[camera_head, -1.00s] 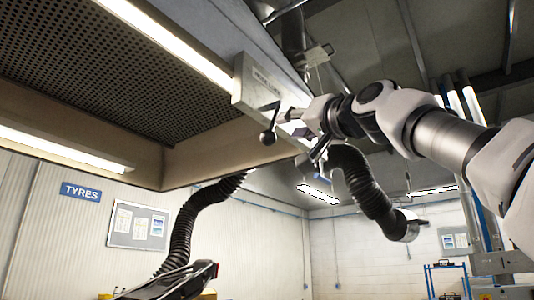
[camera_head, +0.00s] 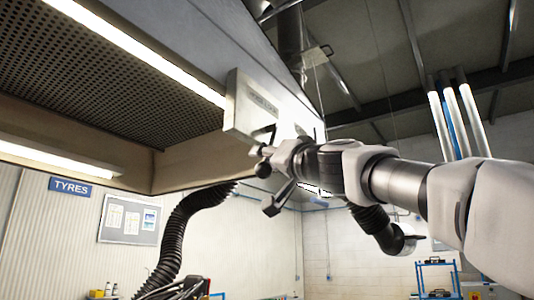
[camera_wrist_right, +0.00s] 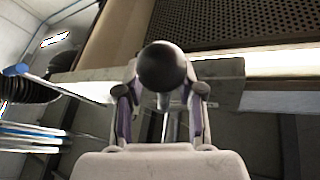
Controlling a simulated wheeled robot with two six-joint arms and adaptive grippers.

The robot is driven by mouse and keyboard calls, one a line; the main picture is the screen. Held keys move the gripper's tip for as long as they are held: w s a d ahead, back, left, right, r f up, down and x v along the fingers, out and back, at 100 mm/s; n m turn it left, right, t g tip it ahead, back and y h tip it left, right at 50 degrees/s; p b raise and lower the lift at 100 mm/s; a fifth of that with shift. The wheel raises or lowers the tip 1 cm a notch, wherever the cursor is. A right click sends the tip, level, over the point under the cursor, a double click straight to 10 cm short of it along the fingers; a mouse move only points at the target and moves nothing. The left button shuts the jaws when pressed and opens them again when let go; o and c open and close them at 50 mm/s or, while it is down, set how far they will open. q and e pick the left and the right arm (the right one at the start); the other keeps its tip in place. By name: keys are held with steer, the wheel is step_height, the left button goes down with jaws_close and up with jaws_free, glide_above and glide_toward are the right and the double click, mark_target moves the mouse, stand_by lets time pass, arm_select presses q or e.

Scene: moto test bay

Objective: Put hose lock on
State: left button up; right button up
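The hose lock is a lever with a black ball knob (camera_head: 263,170) below a pale labelled plate (camera_head: 250,107) on the hood's corner. The label is too small to read surely. In the right wrist view the ball knob (camera_wrist_right: 164,67) fills the space in front of my right gripper (camera_wrist_right: 162,95). The stem lies between the fingers with gaps on both sides. Contact with the knob cannot be told. My left gripper is not in view.
The hood (camera_head: 190,160) with its perforated underside and light tubes fills the upper left. A black ribbed hose (camera_head: 180,225) hangs at left; another hose end (camera_head: 385,235) hangs below my right arm. A TYRES sign (camera_head: 72,187) is on the wall.

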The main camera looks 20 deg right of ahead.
steer(key=shift+s+r, duration=0.1)
steer(key=shift+s, duration=0.1)
jaws_close()
